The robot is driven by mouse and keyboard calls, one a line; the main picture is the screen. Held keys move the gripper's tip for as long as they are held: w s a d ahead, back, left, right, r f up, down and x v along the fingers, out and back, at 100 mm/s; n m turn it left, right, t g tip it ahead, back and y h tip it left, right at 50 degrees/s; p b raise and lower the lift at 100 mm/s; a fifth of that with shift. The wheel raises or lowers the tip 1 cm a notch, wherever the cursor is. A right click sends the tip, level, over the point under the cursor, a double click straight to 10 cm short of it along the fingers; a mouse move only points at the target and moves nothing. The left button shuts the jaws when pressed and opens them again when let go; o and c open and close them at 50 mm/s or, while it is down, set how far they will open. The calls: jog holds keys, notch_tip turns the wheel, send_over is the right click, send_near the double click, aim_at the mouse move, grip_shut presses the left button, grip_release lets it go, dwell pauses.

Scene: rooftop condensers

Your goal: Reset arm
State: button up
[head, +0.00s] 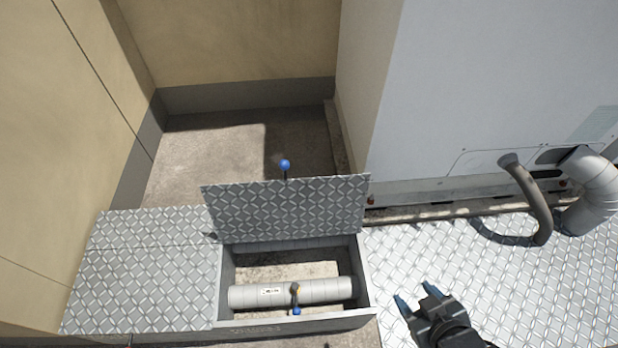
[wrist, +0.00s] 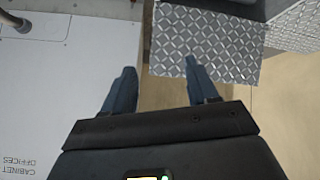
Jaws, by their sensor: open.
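My gripper (head: 416,298) is at the lower right in the head view, over the tread-plate floor and to the right of an open floor box. It is open and empty. In the wrist view my gripper (wrist: 157,78) shows two dark blue fingers spread apart with nothing between them. The raised tread-plate lid (head: 290,208) of the box stands up at the back of the opening. The lid also shows in the wrist view (wrist: 225,45), beyond the fingers.
In the open box lies a grey pipe (head: 325,291) with a blue-tipped valve lever (head: 295,298). A blue knob (head: 285,165) sticks up behind the lid. A large white cabinet (head: 480,80) stands at the back right, with a hose (head: 530,195) and a duct (head: 592,190).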

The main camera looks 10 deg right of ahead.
jog(key=s+a+r+t, duration=0.2)
jog(key=s+r+t, duration=0.1)
jog(key=s+r, duration=0.6)
jog(key=shift+s+r+m+y, duration=0.2)
jog(key=shift+r+m+y, duration=0.2)
jog(key=shift+r, duration=0.55)
jog(key=s+r+t, duration=0.1)
jog(key=r, duration=0.3)
jog(key=s+a+r+m+t, duration=0.1)
jog(key=s+r, duration=0.1)
jog(key=r, duration=0.3)
jog(key=s+a+r+t, duration=0.1)
jog(key=s+r, duration=0.1)
jog(key=r, duration=0.2)
jog(key=shift+s+r, duration=0.1)
jog(key=shift+r, duration=0.15)
jog(key=shift+c, duration=0.2)
